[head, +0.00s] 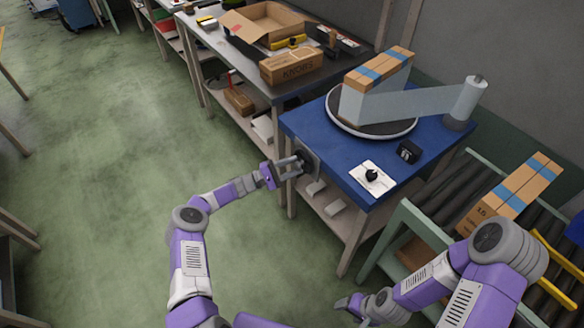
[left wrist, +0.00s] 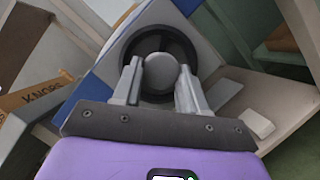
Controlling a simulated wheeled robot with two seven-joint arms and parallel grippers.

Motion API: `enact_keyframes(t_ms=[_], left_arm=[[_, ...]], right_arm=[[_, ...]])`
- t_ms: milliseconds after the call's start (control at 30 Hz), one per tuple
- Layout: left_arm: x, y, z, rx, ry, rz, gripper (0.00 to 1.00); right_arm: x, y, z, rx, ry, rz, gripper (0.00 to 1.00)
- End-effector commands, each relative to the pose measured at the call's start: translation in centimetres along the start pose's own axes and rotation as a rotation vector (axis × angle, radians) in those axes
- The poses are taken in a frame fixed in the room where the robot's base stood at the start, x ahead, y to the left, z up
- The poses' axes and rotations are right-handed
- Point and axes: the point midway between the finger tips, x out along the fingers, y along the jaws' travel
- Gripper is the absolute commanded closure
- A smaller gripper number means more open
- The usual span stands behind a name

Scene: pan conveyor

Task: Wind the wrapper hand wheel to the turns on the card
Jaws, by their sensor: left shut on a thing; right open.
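The dark hand wheel (head: 309,160) is on the front side of the blue wrapper table (head: 330,150). My left gripper (head: 296,166) is at the wheel. In the left wrist view its fingers (left wrist: 160,88) are shut on the round grey knob (left wrist: 161,72) in front of the black wheel ring (left wrist: 136,50). A white card (head: 385,187) with a black shape on it lies on the blue top; I cannot read it. A small black counter block (head: 408,151) stands behind it, its digits too small to read. My right gripper (head: 352,304) is open and empty, low at the bottom.
A round turntable (head: 345,125) carries a blue-taped carton (head: 378,70), with film (head: 415,103) stretched to a roll post (head: 467,100). A roller conveyor (head: 485,180) with another carton (head: 510,190) is at right. A bench with boxes (head: 293,64) stands behind. Green floor (head: 90,180) at left is clear.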

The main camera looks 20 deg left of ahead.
Motion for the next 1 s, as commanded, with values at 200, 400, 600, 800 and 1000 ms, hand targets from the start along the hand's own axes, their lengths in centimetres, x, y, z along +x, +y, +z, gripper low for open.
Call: enact_keyframes(t_ms=[200,400,600,800,1000], left_arm=[[0.08,0.27,0.04,0.13,-0.001,-0.053,0.88],[0.09,0.38,0.08,0.235,-0.001,-0.096,0.88],[0.1,0.47,0.09,0.329,0.0,-0.135,0.88],[0.11,0.58,0.13,0.414,0.0,-0.17,0.88],[0.13,0.61,0.19,0.49,-0.001,-0.202,0.88]], right_arm=[[0.0,0.0,0.0,0.0,0.0,0.0,0.34],[0.0,0.0,0.0,0.0,0.0,0.0,0.34],[0.0,0.0,0.0,0.0,0.0,0.0,0.34],[0.0,0.0,0.0,0.0,0.0,0.0,0.34],[0.0,0.0,0.0,0.0,0.0,0.0,0.34]])
